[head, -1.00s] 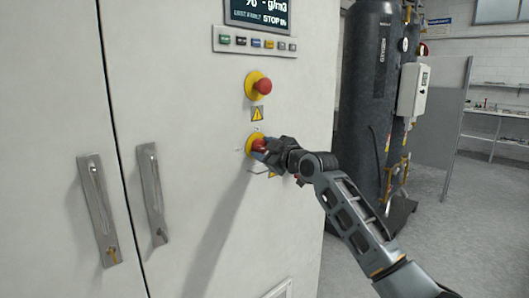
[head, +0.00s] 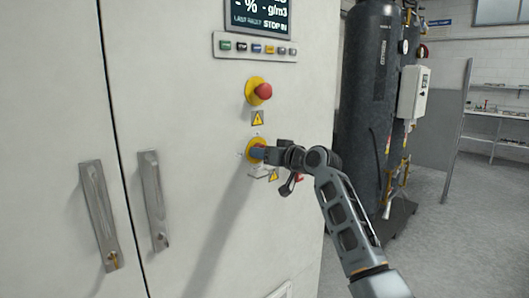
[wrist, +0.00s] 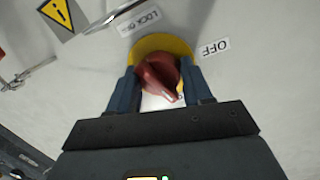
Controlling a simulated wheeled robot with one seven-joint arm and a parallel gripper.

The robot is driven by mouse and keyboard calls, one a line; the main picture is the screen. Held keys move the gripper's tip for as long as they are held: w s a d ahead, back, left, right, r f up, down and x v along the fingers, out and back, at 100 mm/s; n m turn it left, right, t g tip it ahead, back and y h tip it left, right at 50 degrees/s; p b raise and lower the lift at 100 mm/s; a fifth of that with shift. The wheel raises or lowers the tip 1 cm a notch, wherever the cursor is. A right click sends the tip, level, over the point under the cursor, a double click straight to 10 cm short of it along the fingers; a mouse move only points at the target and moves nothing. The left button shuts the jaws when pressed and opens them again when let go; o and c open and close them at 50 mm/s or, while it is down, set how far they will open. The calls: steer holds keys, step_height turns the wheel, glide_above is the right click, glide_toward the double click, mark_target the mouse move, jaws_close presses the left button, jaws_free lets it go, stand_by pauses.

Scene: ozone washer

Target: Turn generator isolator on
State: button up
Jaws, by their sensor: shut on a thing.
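The generator isolator is a red rotary knob (wrist: 157,75) on a yellow round plate (wrist: 163,45), mounted on the white cabinet front. In the head view its yellow plate (head: 252,146) shows below the red push button, and my gripper hides most of the knob. My gripper (wrist: 162,88) is shut on the red knob, with one blue finger on each side of it. An OFF label (wrist: 209,47) and a LOCK label (wrist: 140,21) sit beside the plate in the wrist view. The knob's pointer end lies toward the palm side, away from the LOCK label.
A red emergency button (head: 263,91) on a yellow base is above the isolator. A display (head: 259,15) and a button strip (head: 255,47) are higher up. Two long door handles (head: 154,200) stand out at the left. Dark tanks (head: 370,110) stand behind at right.

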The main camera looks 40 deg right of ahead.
steer(key=shift+m+y+p, duration=0.3)
steer(key=shift+m+p, duration=0.2)
steer(key=shift+m, duration=1.2)
steer(key=o, duration=1)
steer(key=shift+o, duration=0.2)
steer(key=s+b, duration=0.1)
steer(key=s, duration=0.6)
steer(key=shift+s+d+r+b, duration=0.2)
steer(key=shift+s+r+b, duration=0.1)
steer(key=shift+s+r, duration=0.15)
